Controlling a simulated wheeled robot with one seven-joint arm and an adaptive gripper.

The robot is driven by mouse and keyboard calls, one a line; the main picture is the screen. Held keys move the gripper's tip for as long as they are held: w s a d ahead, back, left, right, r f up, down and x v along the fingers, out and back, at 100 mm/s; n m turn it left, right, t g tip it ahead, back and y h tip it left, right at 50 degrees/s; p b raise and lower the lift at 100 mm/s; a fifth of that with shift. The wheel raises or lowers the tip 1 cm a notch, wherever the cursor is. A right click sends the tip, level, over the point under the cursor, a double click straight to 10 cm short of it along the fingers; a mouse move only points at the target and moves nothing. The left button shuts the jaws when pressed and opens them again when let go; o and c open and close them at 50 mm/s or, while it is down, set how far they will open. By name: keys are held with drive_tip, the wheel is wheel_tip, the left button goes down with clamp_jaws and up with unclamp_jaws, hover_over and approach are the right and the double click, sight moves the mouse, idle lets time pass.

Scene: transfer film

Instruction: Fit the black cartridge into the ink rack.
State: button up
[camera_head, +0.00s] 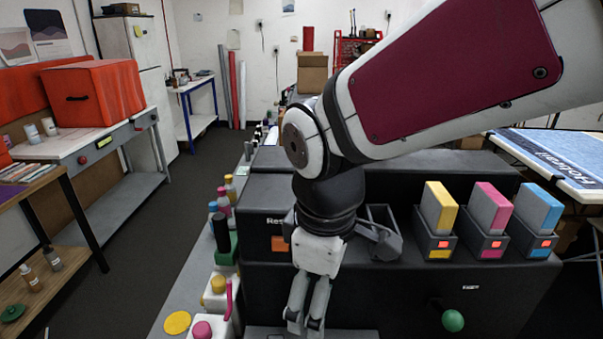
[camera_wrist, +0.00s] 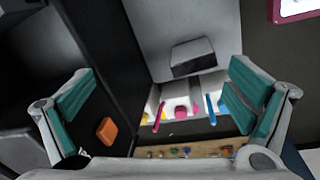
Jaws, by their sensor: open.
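My gripper (camera_head: 307,314) hangs low in front of the black machine, pointing down. In the wrist view its teal-padded fingers (camera_wrist: 165,98) are wide apart with nothing between them. A dark box with a grey top (camera_wrist: 193,58), apparently the black cartridge, is on a light grey surface beyond the fingertips, apart from them. I cannot pick it out in the head view. The ink rack stands on the machine, with yellow (camera_head: 440,207), magenta (camera_head: 490,208) and cyan (camera_head: 538,208) cartridges upright in their holders. An empty holder (camera_head: 385,246) at the left is partly hidden by my arm.
The black machine (camera_head: 400,300) has a green knob (camera_head: 453,320) on its front and an orange square (camera_head: 280,243). Bottles, including one with a magenta cap (camera_head: 203,330), line the grey ledge at left. The floor (camera_head: 130,235) further left is clear.

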drive_tip(key=s+a+f+n+g, duration=0.1)
drive_tip(key=s+a+f+n, duration=0.2)
drive_tip(key=a+n, duration=0.3)
drive_tip(key=shift+m, duration=0.7)
drive_tip(key=f, duration=0.5)
drive_tip(key=a+f, duration=0.1)
drive_tip(key=f, duration=0.2)
drive_tip(key=shift+w+f+p, duration=0.15)
drive_tip(key=shift+p, duration=0.2)
drive_tip(key=shift+w+a+f+p, duration=0.1)
drive_tip(key=shift+f+p, duration=0.05)
drive_tip(key=shift+f, duration=1.25)
drive_tip(key=shift+w+f+p, duration=0.1)
drive_tip(key=shift+f+p, duration=0.05)
drive_tip(key=shift+f, duration=1.2)
drive_tip(key=c, duration=1.9)
drive_tip(key=shift+s+r, duration=0.1)
drive_tip(key=shift+r, duration=0.15)
drive_tip(key=shift+r+p, duration=0.9)
drive_tip(key=shift+r, duration=0.15)
